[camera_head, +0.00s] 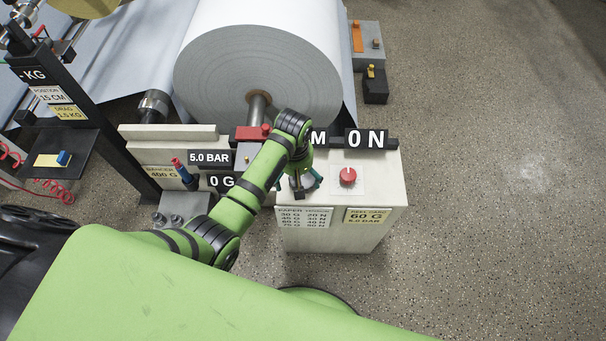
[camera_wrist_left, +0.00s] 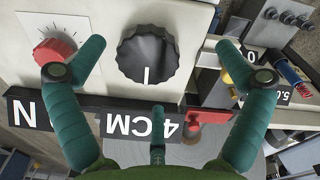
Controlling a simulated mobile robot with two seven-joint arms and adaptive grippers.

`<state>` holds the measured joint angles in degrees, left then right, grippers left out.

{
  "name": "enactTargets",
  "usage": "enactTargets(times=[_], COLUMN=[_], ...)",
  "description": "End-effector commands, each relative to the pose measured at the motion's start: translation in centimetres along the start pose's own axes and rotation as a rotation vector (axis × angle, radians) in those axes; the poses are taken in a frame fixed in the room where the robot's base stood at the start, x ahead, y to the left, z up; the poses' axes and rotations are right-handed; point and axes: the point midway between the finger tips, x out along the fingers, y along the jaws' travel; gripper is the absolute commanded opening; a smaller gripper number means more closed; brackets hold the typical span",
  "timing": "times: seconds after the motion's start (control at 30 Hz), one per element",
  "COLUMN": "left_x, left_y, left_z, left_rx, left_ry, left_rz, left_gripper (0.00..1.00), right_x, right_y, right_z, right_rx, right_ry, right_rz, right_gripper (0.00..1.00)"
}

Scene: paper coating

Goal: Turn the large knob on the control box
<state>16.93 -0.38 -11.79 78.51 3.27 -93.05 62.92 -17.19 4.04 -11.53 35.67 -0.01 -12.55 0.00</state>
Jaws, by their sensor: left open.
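The control box (camera_head: 385,205) is a pale box with a red dial and a large knob on top. The large knob (camera_wrist_left: 147,55) is black and ribbed with a white pointer line, seen in the left wrist view. My left gripper (camera_head: 302,184) is over the left part of the box top, and its arm and fingers mostly hide the large knob in the head view. In the left wrist view, the open teal fingers of my left gripper (camera_wrist_left: 161,48) are spread on either side of the knob. I cannot tell whether they touch it. My right gripper is in neither view.
The small red dial (camera_head: 348,176) is beside the large knob and also shows close to one finger in the wrist view (camera_wrist_left: 55,52). A display reading 0 N (camera_head: 367,139) stands along the box's back edge. A large paper roll (camera_head: 250,55) is behind. Floor at right is clear.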

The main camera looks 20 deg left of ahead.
Motion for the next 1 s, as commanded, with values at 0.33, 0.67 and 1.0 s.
enactTargets(times=[0.33, 0.67, 1.0], left_x=[-0.9, 3.8, 4.7], left_y=[2.5, 2.4, 2.3], left_z=[-1.1, -1.1, -1.1], left_rx=[-0.175, -0.172, -0.172], left_ry=[-0.013, -0.011, -0.010], left_rz=[-0.042, -0.037, -0.036], left_gripper=[1.00, 1.00, 1.00], right_x=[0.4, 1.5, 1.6], right_y=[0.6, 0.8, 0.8], right_z=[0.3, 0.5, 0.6], right_rx=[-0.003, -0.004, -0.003], right_ry=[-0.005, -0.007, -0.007], right_rz=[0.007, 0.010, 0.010], right_gripper=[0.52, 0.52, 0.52])
